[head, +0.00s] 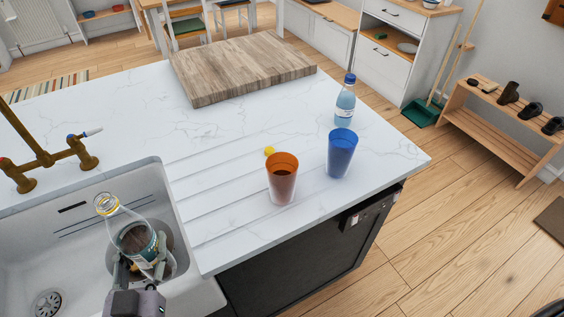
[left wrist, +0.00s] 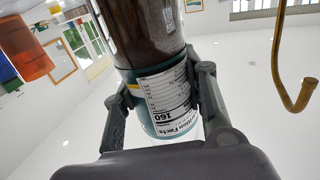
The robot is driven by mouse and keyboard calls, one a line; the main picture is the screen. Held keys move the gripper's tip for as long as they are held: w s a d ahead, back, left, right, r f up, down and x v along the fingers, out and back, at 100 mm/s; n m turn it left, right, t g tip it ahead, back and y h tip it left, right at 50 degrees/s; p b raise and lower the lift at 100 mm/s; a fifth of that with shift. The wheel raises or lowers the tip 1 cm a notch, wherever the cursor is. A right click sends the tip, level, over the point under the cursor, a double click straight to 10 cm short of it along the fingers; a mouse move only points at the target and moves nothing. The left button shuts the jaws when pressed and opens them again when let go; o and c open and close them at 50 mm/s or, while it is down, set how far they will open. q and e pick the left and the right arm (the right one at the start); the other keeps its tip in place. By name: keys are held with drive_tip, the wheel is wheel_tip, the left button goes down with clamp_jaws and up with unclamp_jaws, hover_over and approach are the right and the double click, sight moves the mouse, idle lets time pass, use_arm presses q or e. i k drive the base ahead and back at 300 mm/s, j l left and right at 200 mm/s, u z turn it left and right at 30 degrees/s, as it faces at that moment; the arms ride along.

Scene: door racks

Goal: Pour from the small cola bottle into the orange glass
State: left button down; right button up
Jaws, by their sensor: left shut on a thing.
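The small cola bottle (head: 134,236) is clear with dark cola in it, a teal and white label and a yellowish rim at its mouth. My left gripper (head: 140,268) is shut on it, one finger on each side, and holds it over the sink. In the head view its neck points up and left. In the left wrist view the bottle (left wrist: 148,35) fills the middle, its label printing upside down. The orange glass (head: 282,182) stands upright on the counter, right of the bottle and apart from it; it also shows in the left wrist view (left wrist: 25,58). My right gripper is not in view.
A blue glass (head: 342,155) stands right of the orange one, with a water bottle (head: 345,104) behind it. A small yellow thing (head: 269,150) lies near the orange glass. A wooden board (head: 240,70) lies farther back. A brass tap (head: 45,155) stands behind the sink (head: 185,240).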

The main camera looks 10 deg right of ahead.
sight(281, 167)
drive_tip(key=k, duration=0.6)
drive_tip(key=z, duration=1.1)
drive_tip(key=k+j+z, duration=0.15)
drive_tip(key=j+z, duration=0.2)
drive_tip(key=k+j+z, duration=0.35)
drive_tip(key=k+j, duration=0.25)
drive_tip(key=j, duration=0.15)
drive_tip(key=k+j, duration=0.3)
drive_tip(key=j, duration=0.1)
